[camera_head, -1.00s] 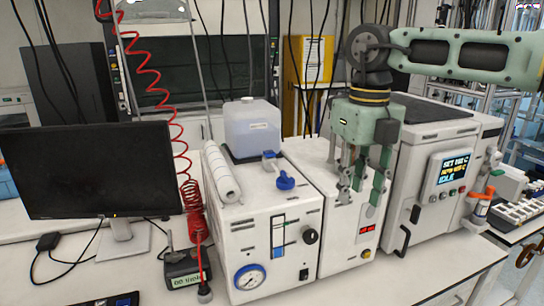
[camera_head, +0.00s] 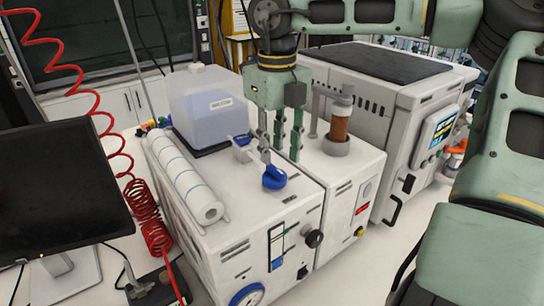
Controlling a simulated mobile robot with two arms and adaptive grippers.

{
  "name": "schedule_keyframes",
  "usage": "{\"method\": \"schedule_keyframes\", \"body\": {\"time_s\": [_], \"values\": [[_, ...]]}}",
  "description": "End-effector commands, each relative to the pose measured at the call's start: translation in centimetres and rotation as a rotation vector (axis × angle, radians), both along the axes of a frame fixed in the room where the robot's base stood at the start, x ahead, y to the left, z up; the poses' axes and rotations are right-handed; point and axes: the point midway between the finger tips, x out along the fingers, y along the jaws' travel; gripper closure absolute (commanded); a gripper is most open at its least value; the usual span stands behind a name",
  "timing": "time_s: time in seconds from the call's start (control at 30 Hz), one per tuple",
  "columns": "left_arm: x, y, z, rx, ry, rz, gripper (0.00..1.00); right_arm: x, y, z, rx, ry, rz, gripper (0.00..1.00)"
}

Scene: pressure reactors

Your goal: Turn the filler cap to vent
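The blue filler cap (camera_head: 274,178) sits on the top front of the white reactor unit (camera_head: 205,240), left of the narrower white unit. My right gripper (camera_head: 281,155) points down just above and behind the cap, its fingers apart with nothing seen between them. One fingertip is close to the cap's top; I cannot tell if it touches. My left gripper is not in view.
A brown-filled column (camera_head: 340,122) stands right of my gripper. A monitor (camera_head: 60,190) and red coiled hose (camera_head: 145,205) are at left.

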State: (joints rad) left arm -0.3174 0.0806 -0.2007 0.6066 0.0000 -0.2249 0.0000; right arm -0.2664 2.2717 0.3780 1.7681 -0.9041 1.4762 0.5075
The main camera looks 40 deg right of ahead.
Motion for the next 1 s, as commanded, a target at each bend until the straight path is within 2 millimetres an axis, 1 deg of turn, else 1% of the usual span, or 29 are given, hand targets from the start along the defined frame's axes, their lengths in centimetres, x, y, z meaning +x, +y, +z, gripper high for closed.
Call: {"method": "schedule_keyframes", "body": {"time_s": [0.03,0.17,0.3,0.43,0.6,0.8,0.93,1.0], "values": [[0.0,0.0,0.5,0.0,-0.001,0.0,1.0,-0.1,0.0,-0.7,0.001,0.003,0.002,0.7],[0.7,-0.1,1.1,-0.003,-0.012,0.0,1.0,0.0,0.0,-2.5,0.001,0.002,0.0,0.7],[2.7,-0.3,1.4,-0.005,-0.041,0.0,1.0,0.0,0.0,-3.7,0.001,0.0,0.001,0.7],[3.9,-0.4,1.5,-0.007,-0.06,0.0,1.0,0.0,0.0,-4.0,0.001,-0.001,0.0,0.7],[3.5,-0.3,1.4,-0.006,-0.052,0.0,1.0,0.0,0.0,-4.0,0.0,-0.002,0.0,0.7],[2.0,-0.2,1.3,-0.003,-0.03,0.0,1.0,0.0,0.0,-4.0,0.0,-0.002,0.0,0.88],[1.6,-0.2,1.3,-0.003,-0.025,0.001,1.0,0.0,0.0,-4.0,0.0,-0.002,0.0,0.99],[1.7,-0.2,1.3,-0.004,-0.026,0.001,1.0,0.0,0.0,-4.0,0.0,-0.002,0.0,1.0]]}}
